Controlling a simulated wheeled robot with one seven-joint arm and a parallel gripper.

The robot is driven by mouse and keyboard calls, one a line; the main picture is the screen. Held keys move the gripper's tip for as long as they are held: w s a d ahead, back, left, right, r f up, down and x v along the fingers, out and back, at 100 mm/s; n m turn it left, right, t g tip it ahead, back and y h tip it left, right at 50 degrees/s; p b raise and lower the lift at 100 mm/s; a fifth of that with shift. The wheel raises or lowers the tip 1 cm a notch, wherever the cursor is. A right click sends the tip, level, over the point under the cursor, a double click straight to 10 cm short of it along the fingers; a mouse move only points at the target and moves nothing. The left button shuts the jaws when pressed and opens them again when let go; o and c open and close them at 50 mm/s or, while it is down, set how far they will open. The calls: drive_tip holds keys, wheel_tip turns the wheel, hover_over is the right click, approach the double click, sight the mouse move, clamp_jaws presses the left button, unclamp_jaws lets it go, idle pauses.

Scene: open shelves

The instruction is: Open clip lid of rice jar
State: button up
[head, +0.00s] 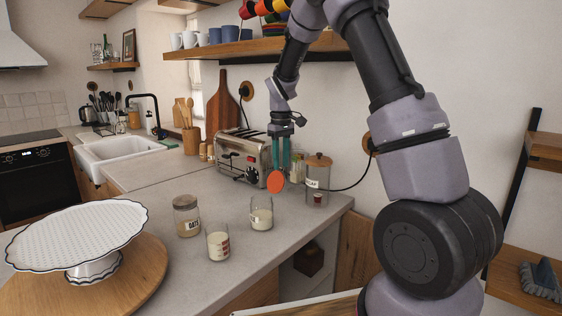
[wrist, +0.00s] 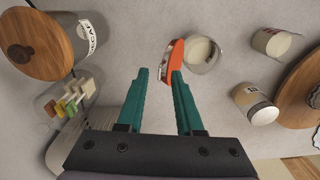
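The rice jar (head: 261,218) is a small clear glass jar with white contents on the counter. Its orange-red lid (head: 276,182) stands up, tilted open at the jar's back right. In the wrist view the lid (wrist: 174,60) shows nearly edge-on beside the jar's open mouth (wrist: 201,53). My gripper (head: 283,166) points down above and behind the lid, with teal fingers. In the wrist view my gripper (wrist: 159,71) is open, with nothing held between its fingers. The right fingertip is close to the lid; I cannot tell whether they touch.
A labelled oats jar (head: 187,217) and a measuring glass (head: 218,243) stand to the left. A wooden-lidded jar (head: 318,182) stands to the right, near the counter edge. A toaster (head: 240,157) is behind. A white cake stand (head: 82,232) is at far left.

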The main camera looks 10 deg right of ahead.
drive_tip(key=shift+f, duration=0.15)
clamp_jaws()
idle(1.4)
